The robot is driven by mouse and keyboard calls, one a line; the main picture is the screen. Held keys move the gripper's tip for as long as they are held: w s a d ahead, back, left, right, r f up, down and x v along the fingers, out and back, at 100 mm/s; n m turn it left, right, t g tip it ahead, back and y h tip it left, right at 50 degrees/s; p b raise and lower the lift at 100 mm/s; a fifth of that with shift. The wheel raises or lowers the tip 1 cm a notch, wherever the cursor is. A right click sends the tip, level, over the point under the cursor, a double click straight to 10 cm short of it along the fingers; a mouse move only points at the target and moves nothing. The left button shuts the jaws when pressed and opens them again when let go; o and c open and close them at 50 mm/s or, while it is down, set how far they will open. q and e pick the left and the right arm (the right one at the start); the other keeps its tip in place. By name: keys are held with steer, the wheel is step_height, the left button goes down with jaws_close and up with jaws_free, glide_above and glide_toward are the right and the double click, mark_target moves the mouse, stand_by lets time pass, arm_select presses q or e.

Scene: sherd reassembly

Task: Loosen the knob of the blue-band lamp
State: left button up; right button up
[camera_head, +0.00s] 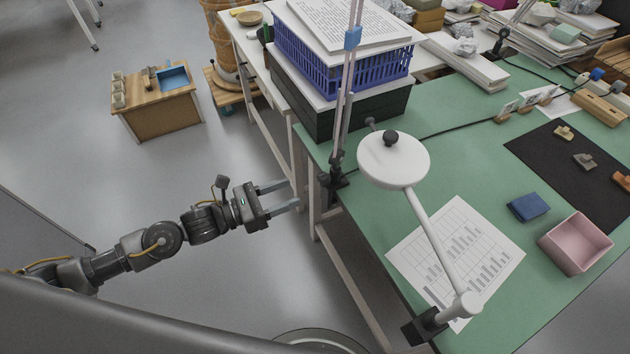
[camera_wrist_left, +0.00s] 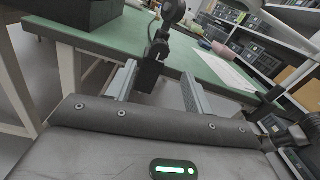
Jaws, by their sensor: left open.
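The blue-band lamp's upright rods (camera_head: 343,100) carry a blue band (camera_head: 352,38) and rise from a dark clamp (camera_head: 335,180) on the green table's left edge. A small dark knob (camera_head: 371,122) shows beside the rods; I cannot tell if it belongs to this lamp. My left gripper (camera_head: 291,196) is open and empty, left of the clamp and apart from it in the head view. In the left wrist view a dark clamp-like part (camera_wrist_left: 150,72) appears between or beyond the open fingers. My right gripper is not in view.
A white lamp (camera_head: 393,160) with a round head and dark top knob reaches over the green table (camera_head: 450,130). A blue crate (camera_head: 340,65) stands behind the rods. A printed sheet (camera_head: 455,250), blue block (camera_head: 528,206) and pink box (camera_head: 575,243) lie right.

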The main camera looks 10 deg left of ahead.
mark_target(319, 181)
arm_select(q)
steer(key=p+x, duration=0.1)
steer(key=x, duration=0.6)
steer(key=shift+w+d, duration=0.1)
steer(key=shift+w, duration=0.05)
steer(key=shift+w+d, duration=0.3)
steer(key=shift+d, duration=0.2)
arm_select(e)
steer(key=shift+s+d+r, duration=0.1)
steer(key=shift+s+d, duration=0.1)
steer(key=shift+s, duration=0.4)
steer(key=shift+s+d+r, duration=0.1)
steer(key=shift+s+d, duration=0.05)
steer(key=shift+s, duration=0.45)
arm_select(q)
steer(key=c, duration=1)
steer(key=shift+o, duration=0.2)
steer(key=n, duration=0.2)
steer(key=shift+n, duration=0.4)
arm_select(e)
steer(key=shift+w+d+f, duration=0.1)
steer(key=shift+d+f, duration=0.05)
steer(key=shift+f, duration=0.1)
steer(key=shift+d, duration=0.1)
